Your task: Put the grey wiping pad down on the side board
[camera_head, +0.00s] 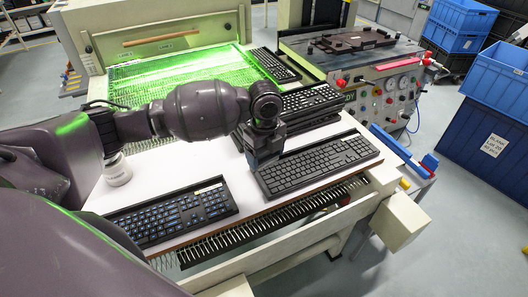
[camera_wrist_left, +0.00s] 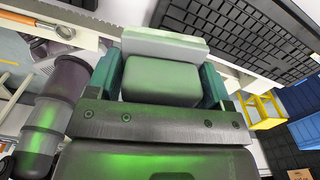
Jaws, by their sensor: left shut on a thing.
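My left gripper (camera_head: 265,160) is above the white work surface, just left of the black keyboard (camera_head: 318,166) in the head view. In the left wrist view my left gripper (camera_wrist_left: 172,85) has teal fingers shut on the grey wiping pad (camera_wrist_left: 160,82), a block with a paler grey slab along its far edge. In the head view the pad is hidden or too dark to make out. A narrow board (camera_head: 408,158) with blue items on it runs along the right end of the work surface; I cannot tell for sure that it is the side board. My right gripper is not in view.
A keyboard with blue-lit keys (camera_head: 172,211) lies at front left, and a stack of keyboards (camera_head: 310,101) stands behind the gripper. A white cup-like container (camera_head: 117,170) stands at left. A green-lit machine bed (camera_head: 185,72) is behind. Blue crates (camera_head: 497,80) stand on the right.

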